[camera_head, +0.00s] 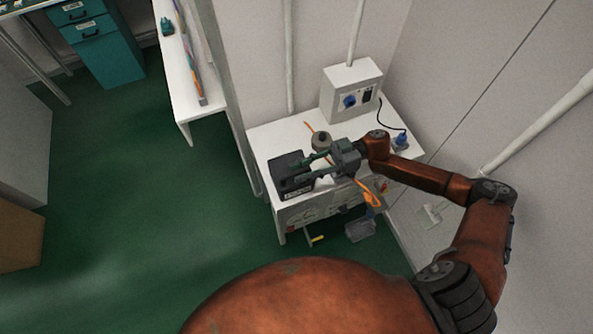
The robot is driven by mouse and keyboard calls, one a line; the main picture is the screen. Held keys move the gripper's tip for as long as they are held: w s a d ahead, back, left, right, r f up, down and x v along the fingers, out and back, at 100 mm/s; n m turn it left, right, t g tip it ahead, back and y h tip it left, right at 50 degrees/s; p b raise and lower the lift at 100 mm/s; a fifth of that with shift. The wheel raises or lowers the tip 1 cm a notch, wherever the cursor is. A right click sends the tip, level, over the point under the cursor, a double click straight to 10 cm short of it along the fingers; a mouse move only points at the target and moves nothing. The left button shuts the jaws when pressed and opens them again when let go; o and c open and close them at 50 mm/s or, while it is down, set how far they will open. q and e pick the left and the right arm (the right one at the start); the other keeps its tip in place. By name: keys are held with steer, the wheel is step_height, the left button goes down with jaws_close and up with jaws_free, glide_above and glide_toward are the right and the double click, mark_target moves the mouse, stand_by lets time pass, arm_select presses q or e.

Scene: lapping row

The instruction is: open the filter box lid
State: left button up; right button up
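A dark box (280,166), which looks like the filter box, stands at the left front of the white bench. Its top looks dark and flat, and the lid seems to be down, though its edge is too small to make out. My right gripper (302,170) reaches in from the right, with its fingers spread over the right part of the box. Nothing shows between the fingers. I cannot tell whether they touch the lid. The gripper hides part of the box's top and right side. My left gripper is not in view.
A white control box (350,88) with a blue knob is at the back. A blue plug (401,141) lies at right. Green floor (140,200) is clear at left.

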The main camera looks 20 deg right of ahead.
steer(key=shift+a, duration=0.75)
steer(key=shift+c, duration=0.6)
jaws_close()
